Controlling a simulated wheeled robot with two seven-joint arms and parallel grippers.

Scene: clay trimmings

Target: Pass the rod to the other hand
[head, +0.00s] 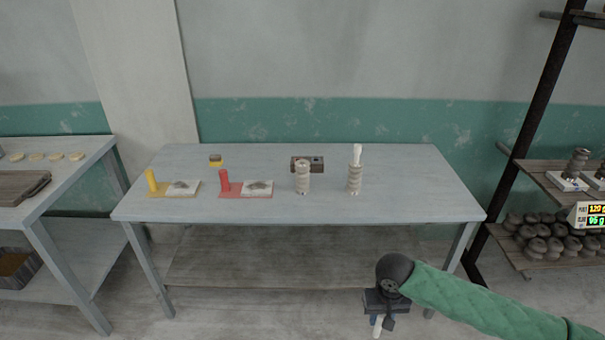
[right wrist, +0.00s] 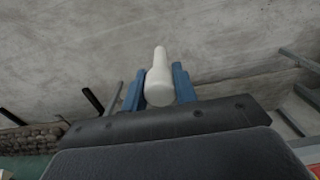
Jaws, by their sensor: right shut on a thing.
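My right gripper (head: 376,309) is low in front of the table, in the lower right of the head view. It is shut on a white rod (head: 377,328), whose lower end sticks out beneath it. In the right wrist view the rod (right wrist: 159,82) stands between the two blue fingers (right wrist: 158,88), with a thick near end and a narrower far end. My left gripper is not in view.
The grey table (head: 300,212) bears two ringed stacks, one (head: 354,180) with a white piece (head: 357,153) on top, a dark block (head: 297,164), a red board (head: 232,192) and a yellow board (head: 158,191). Shelves (head: 540,172) stand at right. The table's front is clear.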

